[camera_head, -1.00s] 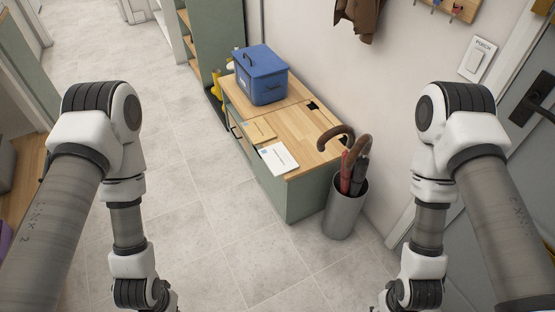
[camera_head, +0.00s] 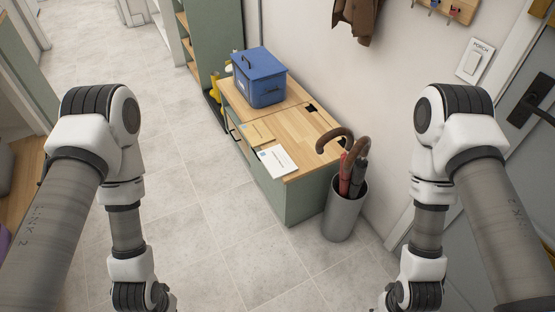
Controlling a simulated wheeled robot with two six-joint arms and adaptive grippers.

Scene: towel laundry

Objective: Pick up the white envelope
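A white envelope (camera_head: 277,160) lies flat on the wooden top of a low green cabinet, near its front edge. A tan envelope or packet (camera_head: 257,133) lies just behind it. Both my arms hang at the left and right sides of the head view, well in front of the cabinet. My grippers are below the bottom edge of the picture and cannot be seen. Nothing touches the white envelope from above.
A blue lidded box (camera_head: 260,78) stands at the back of the cabinet top (camera_head: 306,129). A grey bin (camera_head: 343,212) with umbrellas (camera_head: 347,172) stands at the cabinet's right end. The tiled floor (camera_head: 200,230) in front is clear.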

